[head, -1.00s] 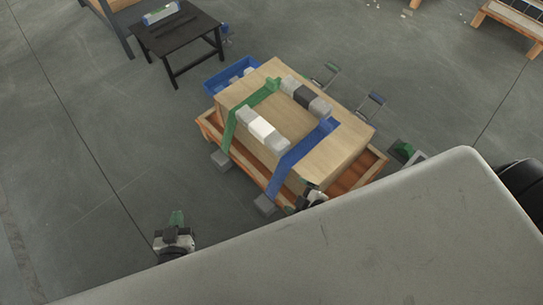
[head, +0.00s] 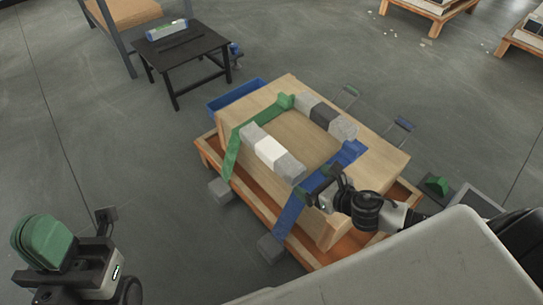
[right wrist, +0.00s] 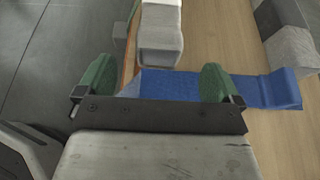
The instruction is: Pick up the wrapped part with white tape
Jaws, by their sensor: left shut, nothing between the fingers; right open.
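The wrapped part with white tape (head: 270,154) is a grey bar with a white band around its middle. It lies on top of a wooden box (head: 370,165), along the near left edge. In the right wrist view its grey near end (right wrist: 160,45) is ahead of the fingertips, roughly between them, with part of the white band at the top edge. My right gripper (head: 319,184) is open and empty, over the box corner by the blue strap (head: 292,212); it also shows in the wrist view (right wrist: 155,84). My left gripper (head: 43,242) is shut and empty at lower left, far from the box.
A similar bar with a dark band (head: 323,114) lies on the far side of the box top. A green strap (head: 238,135) crosses the left end. The box stands on an orange wooden pallet (head: 208,156). A blue bin (head: 230,98) and black table (head: 180,50) are behind.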

